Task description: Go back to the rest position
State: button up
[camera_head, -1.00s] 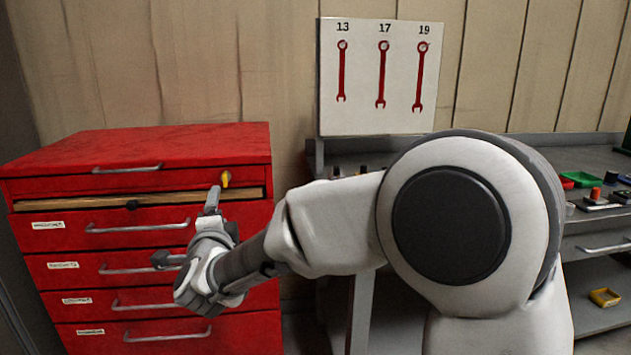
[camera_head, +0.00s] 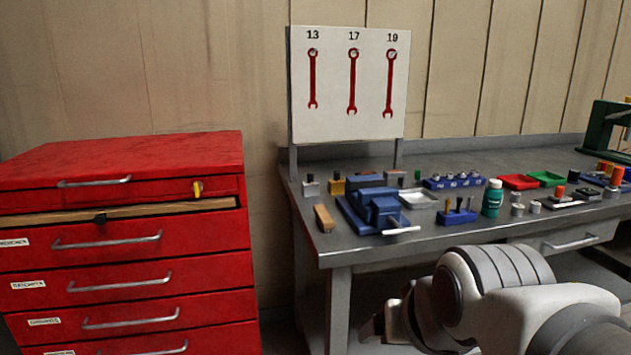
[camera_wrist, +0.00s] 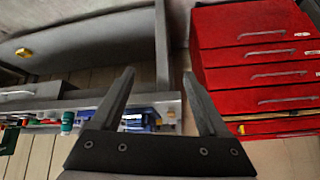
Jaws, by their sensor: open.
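My gripper (camera_wrist: 158,105) is open and empty in the wrist view, its two dark fingers spread apart. In that view the workbench and the red drawer cabinet (camera_wrist: 247,50) lie beyond it. In the head view my arm is folded low at the bottom right, in front of the workbench (camera_head: 340,245); the gripper fingers cannot be made out there. The red drawer cabinet (camera_head: 150,160) stands at the left, apart from my arm. A yellow piece (camera_head: 197,188) sits at the right of its top drawer front, above a wooden strip (camera_head: 130,211).
A blue vise (camera_head: 375,208), a teal bottle (camera_head: 492,198), and red (camera_head: 518,181) and green (camera_head: 547,178) trays stand on the bench. A board with three red wrench outlines (camera_head: 348,85) rises behind. A gap separates cabinet and bench.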

jog(key=s+d+f+g, duration=0.1)
jog(key=s+d+g, duration=0.1)
jog(key=s+d, duration=0.3)
notch_tip(320, 180, up, 24)
jog(key=a+p, duration=0.1)
jog(key=p, duration=2.3)
jog(key=shift+s+a+f+h, duration=0.15)
jog(key=shift+s+f+h, duration=0.05)
jog(key=shift+s+h, duration=0.2)
jog(key=shift+f, duration=0.1)
jog(key=c, duration=0.4)
jog(key=shift+a+n, duration=0.1)
jog(key=shift+n, duration=0.2)
jog(key=shift+c, duration=0.2)
